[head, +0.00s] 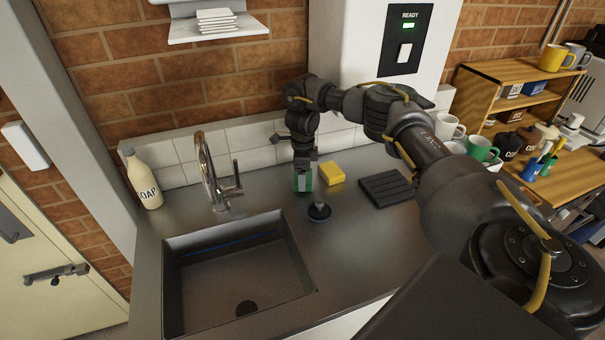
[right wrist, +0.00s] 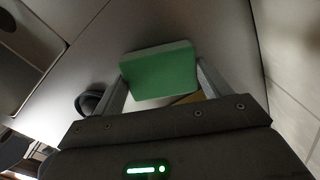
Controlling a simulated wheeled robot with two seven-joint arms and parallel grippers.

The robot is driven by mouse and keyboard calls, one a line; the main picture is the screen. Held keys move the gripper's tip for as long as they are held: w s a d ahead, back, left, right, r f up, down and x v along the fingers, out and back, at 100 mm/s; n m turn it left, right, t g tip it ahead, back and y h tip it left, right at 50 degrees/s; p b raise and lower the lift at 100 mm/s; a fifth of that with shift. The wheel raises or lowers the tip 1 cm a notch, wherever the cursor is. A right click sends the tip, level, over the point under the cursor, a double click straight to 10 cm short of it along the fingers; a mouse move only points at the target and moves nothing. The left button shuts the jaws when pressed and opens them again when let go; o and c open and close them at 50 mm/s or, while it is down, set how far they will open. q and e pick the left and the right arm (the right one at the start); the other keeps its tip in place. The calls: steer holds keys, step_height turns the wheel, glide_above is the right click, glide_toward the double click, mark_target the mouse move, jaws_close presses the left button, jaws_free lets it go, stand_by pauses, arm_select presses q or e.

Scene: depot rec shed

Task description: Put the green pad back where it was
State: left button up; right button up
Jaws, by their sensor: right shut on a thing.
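The green pad (head: 308,181) is at the back of the steel counter, between the fingers of my right gripper (head: 303,177). In the right wrist view the green pad (right wrist: 160,72) sits across the fingertips, with a finger of my right gripper (right wrist: 163,84) against each side. The gripper points down and is shut on it. I cannot tell whether the pad touches the counter. A yellow pad (head: 331,174) lies just to its right, and a sliver of yellow (right wrist: 187,98) shows behind the gripper in the wrist view. My left gripper is not in view.
A dark round-based object (head: 319,211) stands just in front of the gripper. The sink (head: 174,290) and tap (head: 211,175) are to the left, with a soap bottle (head: 143,180). A black ribbed mat (head: 386,188) lies right; mugs (head: 480,147) stand beyond. A tiled wall is close behind.

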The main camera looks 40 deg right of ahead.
steer(key=shift+f, duration=0.1)
steer(key=o, duration=1)
steer(key=shift+c, duration=0.2)
step_height(320, 180, up, 12)
steer(key=p, duration=0.1)
